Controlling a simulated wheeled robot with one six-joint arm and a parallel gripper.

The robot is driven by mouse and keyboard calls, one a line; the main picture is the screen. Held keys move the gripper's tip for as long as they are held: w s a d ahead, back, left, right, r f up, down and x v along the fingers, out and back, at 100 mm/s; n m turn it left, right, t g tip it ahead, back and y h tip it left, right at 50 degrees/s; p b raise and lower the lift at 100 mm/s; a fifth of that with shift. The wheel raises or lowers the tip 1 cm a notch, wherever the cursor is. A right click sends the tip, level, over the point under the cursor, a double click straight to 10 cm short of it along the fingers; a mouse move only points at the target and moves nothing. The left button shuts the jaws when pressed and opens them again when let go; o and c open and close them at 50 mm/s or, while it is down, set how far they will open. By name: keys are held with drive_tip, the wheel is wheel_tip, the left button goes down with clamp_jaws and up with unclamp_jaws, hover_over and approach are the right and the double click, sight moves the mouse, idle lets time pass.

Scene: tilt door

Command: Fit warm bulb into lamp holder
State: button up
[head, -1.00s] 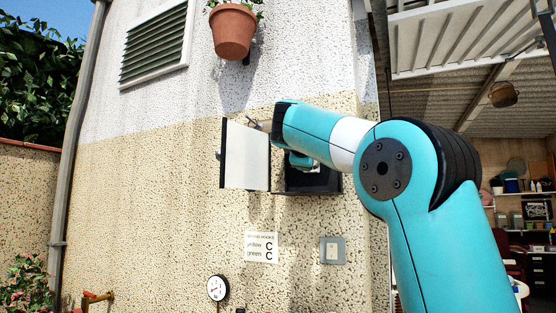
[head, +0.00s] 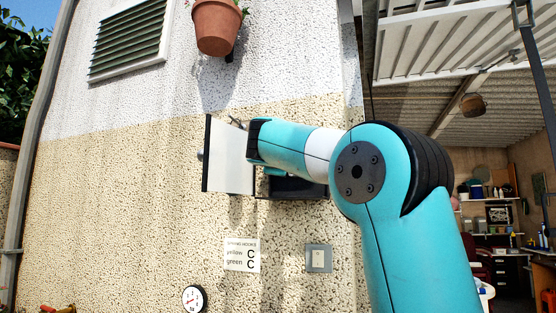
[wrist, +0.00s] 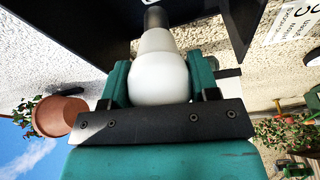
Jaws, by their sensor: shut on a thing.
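In the wrist view the white bulb (wrist: 158,84) sits between the two teal fingers of my gripper (wrist: 159,68), which is shut on it. Its narrow neck points away from my gripper, up the picture, to a dark grey cylindrical part (wrist: 155,17) at the top edge. I cannot tell whether that part is the bulb's cap or the lamp holder. In the head view my arm hides the bulb and most of my gripper, which is at the open dark wall box (head: 300,188). No lamp holder can be made out there.
The box's pale door (head: 229,155) stands open to the left, close beside my wrist. A potted plant (head: 217,26) hangs on the wall above. A printed notice (head: 241,255), a switch (head: 318,258) and a gauge (head: 194,298) are below. An open garage lies to the right.

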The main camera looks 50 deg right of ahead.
drive_tip(key=shift+w+d+p, duration=0.25)
drive_tip(key=shift+w+d, duration=0.05)
drive_tip(key=shift+d, duration=0.45)
drive_tip(key=shift+w+d+p, duration=0.25)
drive_tip(key=shift+d+p, duration=0.05)
drive_tip(key=shift+d, duration=0.4)
drive_tip(key=shift+w+d+p, duration=0.25)
drive_tip(key=shift+w+d, duration=0.05)
drive_tip(key=shift+d, duration=0.45)
drive_tip(key=shift+w+d+p, duration=0.25)
drive_tip(key=shift+d+p, duration=0.15)
drive_tip(key=shift+d, duration=0.2)
drive_tip(key=shift+w+d+p, duration=0.25)
drive_tip(key=shift+d+p, duration=0.15)
drive_tip(key=shift+d, duration=0.25)
drive_tip(key=shift+w+d+p, duration=0.25)
drive_tip(key=shift+d+p, duration=0.15)
drive_tip(key=shift+d, duration=0.2)
drive_tip(key=o, duration=1)
drive_tip(key=b+v, duration=0.7)
drive_tip(key=v, duration=1)
drive_tip(key=shift+a+b, duration=0.2)
drive_tip(key=shift+b, duration=0.2)
drive_tip(key=shift+f, duration=0.1)
